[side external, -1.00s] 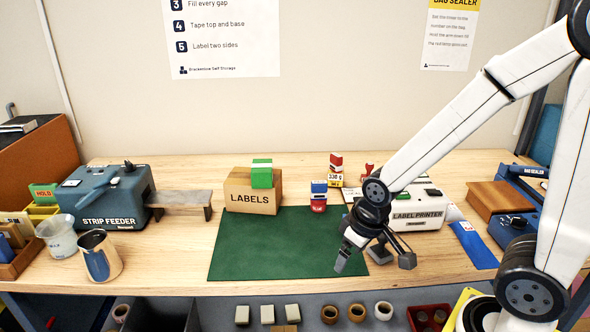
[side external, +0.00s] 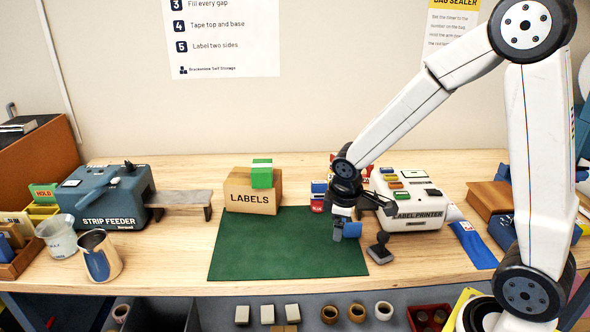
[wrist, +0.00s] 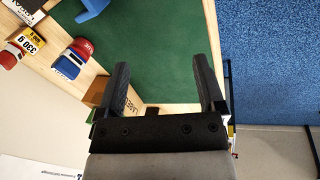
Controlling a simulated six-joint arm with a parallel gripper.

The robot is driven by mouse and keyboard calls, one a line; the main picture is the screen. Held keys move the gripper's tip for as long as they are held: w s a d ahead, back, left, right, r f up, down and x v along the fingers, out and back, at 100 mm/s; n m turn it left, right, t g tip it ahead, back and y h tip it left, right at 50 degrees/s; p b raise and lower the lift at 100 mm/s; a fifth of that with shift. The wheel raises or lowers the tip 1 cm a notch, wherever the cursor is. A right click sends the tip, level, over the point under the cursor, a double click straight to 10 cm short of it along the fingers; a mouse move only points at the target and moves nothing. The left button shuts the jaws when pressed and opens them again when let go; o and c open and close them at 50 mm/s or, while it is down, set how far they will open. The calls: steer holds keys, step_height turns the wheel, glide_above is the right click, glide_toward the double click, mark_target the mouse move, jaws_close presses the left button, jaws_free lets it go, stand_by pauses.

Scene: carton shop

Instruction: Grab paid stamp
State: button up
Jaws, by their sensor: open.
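No "PAID" lettering is readable on any stamp. A dark stamp with an upright handle (side external: 380,250) stands by the right edge of the green mat (side external: 270,250). A red thing (side external: 366,172), perhaps another stamp, shows partly behind my arm. My gripper (side external: 362,221) is open above the mat's right side, left of and above the dark stamp. A blue block (side external: 352,230) shows just below it. In the wrist view my fingers (wrist: 165,85) are apart with nothing held, and a blue thing (wrist: 94,6) is cut off at the top edge.
The label printer (side external: 415,205) stands right of my gripper. Red and blue items (wrist: 72,58) stand behind the mat. The mat's middle is clear.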

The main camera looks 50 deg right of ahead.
steer(key=w+d+n+g+h, duration=0.1)
steer(key=w+d+n+h, duration=0.3)
steer(key=d, duration=0.4)
steer(key=w+d+n+h, duration=0.1)
steer(key=w+d+n, duration=0.4)
steer(key=w+d, duration=0.3)
steer(key=r+n+h, duration=0.1)
steer(key=n+h, duration=0.6)
steer(key=n, duration=0.1)
glide_above(370, 167)
steer(key=a, duration=0.6)
steer(key=shift+g, duration=0.4)
steer(key=f, duration=0.8)
steer(key=shift+w+d+f, duration=0.15)
steer(key=shift+w+d, duration=0.05)
steer(key=shift+w, duration=0.05)
steer(key=shift+d+f, duration=0.15)
steer(key=shift+d, duration=0.55)
steer(key=shift+x, duration=2.9)
jaws_close()
